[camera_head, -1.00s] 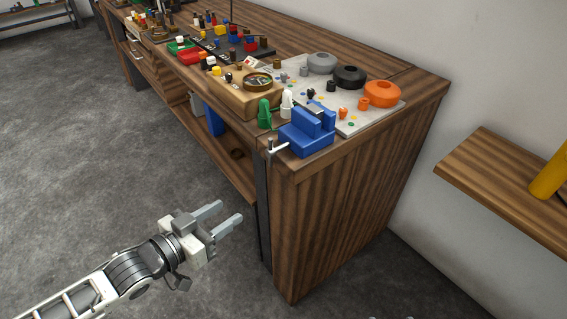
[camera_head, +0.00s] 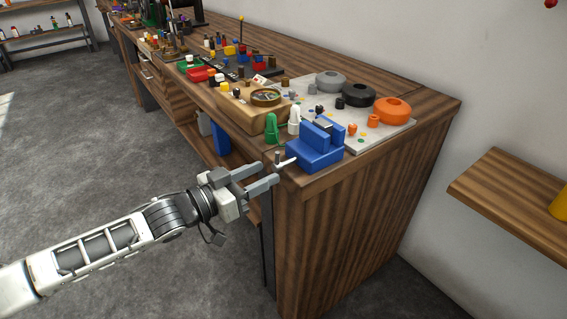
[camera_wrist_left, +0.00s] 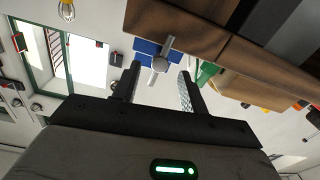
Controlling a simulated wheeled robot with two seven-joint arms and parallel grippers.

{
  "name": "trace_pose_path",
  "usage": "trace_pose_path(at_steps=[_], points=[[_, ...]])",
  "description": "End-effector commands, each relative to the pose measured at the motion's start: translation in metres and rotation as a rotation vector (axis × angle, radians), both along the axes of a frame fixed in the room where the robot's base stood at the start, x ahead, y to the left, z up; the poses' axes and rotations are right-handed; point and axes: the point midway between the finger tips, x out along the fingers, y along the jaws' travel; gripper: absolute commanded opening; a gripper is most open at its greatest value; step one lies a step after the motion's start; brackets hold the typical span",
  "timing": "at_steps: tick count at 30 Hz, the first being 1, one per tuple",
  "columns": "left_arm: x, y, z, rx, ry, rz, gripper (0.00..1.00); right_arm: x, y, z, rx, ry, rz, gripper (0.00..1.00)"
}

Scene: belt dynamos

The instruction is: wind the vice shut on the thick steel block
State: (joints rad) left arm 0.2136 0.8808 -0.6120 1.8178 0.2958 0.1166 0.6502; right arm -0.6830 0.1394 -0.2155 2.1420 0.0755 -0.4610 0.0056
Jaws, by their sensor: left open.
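The blue vice (camera_head: 314,158) stands at the near corner of the workbench, and it also shows in the left wrist view (camera_wrist_left: 146,47). Its pale metal crank handle (camera_head: 286,163) sticks out over the bench's front edge. A small grey piece (camera_head: 322,125) shows between the vice jaws; it looks like the steel block, mostly hidden. My left gripper (camera_head: 270,173) is open and empty, its fingertips close to the crank handle. In the left wrist view the handle (camera_wrist_left: 161,63) shows between and beyond the two fingers; contact cannot be told. My right gripper is not in view.
Beside the vice lies a light board (camera_head: 365,133) with grey, black and orange round parts. Green and white cone-shaped pieces and a wooden box (camera_head: 236,111) stand left of the vice. A wooden shelf (camera_head: 510,190) is at the right. Floor in front is clear.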

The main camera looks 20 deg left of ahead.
Motion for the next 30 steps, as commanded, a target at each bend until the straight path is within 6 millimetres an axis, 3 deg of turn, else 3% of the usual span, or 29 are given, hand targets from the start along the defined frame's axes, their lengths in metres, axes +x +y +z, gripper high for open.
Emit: trace_pose_path(at_steps=[3,9,22,23,27,30], points=[[0.021,-0.016,0.002,-0.002,-0.005,0.0,0.43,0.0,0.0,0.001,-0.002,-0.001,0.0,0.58],[0.043,-0.032,0.001,-0.001,0.0,-0.001,0.43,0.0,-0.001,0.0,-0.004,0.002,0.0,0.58],[0.051,-0.039,0.0,0.001,0.0,-0.001,0.43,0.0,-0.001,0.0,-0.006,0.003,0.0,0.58],[0.051,-0.039,0.0,0.001,0.0,-0.001,0.4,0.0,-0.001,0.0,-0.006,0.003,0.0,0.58],[0.051,-0.039,0.0,0.001,0.0,-0.001,0.01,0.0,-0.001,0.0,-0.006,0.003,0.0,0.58],[0.051,-0.038,0.0,0.001,0.0,0.0,0.0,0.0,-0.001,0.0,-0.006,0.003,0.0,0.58]])
